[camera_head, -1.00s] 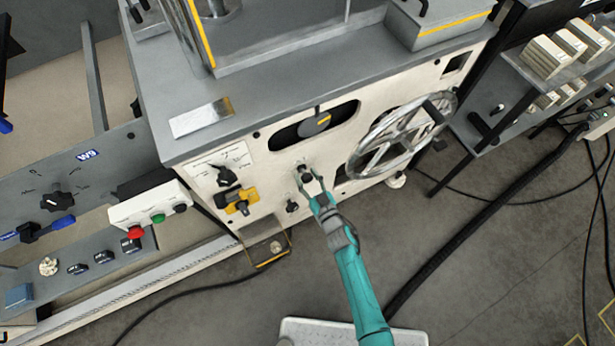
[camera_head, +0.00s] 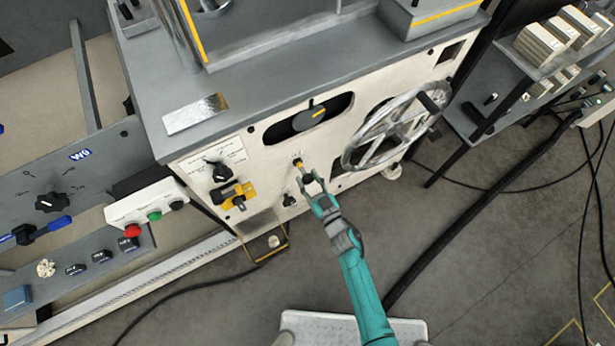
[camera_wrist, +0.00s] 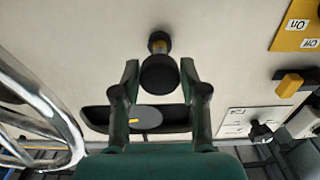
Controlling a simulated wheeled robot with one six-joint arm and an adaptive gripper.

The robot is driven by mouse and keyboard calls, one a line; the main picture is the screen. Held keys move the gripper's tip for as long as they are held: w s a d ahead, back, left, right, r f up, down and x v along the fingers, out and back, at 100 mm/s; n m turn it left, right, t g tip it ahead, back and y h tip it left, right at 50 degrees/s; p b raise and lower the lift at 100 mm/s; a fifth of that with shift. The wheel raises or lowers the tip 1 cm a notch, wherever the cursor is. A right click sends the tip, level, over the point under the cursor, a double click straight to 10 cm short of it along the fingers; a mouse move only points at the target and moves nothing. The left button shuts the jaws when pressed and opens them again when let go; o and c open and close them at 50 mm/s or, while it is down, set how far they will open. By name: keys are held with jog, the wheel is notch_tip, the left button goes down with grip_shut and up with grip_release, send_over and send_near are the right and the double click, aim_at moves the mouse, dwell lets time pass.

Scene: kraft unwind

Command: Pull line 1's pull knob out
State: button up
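The pull knob (camera_head: 306,175) is a round black knob on the cream panel (camera_head: 262,172). It stands out from the panel, with a brass-coloured stretch of shaft showing behind it. In the wrist view the knob (camera_wrist: 159,74) is in the middle, with the yellow stretch just above it. My gripper (camera_head: 312,181) reaches it from the lower right. In the wrist view my gripper (camera_wrist: 160,66) has one finger on each side of the knob, with a visible gap on both sides. I cannot read a line number beside the knob.
A spoked handwheel (camera_head: 397,130) is close on the right. A slot with a dark dial (camera_head: 310,117) is above. A smaller black knob (camera_head: 289,200), a yellow switch (camera_head: 236,195) and a black selector (camera_head: 221,171) are left. Open floor lies below.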

jog(key=shift+o, duration=0.9)
jog(key=v, duration=1.2)
jog(key=shift+s+d, duration=0.1)
jog(key=s+d+r+m+h, duration=0.2)
jog(key=s+d+r, duration=0.3)
jog(key=s+r, duration=0.3)
jog(key=s+d+r+m+h, duration=0.2)
jog(key=s+d+r+h, duration=0.2)
jog(key=s+r, duration=0.4)
jog(key=s+d+r+m+h, duration=0.2)
jog(key=s+d+r+h, duration=0.2)
jog(key=s+r, duration=0.5)
jog(key=shift+s+d+m, duration=0.4)
jog(key=shift+s+d, duration=0.45)
jog(key=shift+d, duration=0.05)
jog(key=shift+r, duration=0.1)
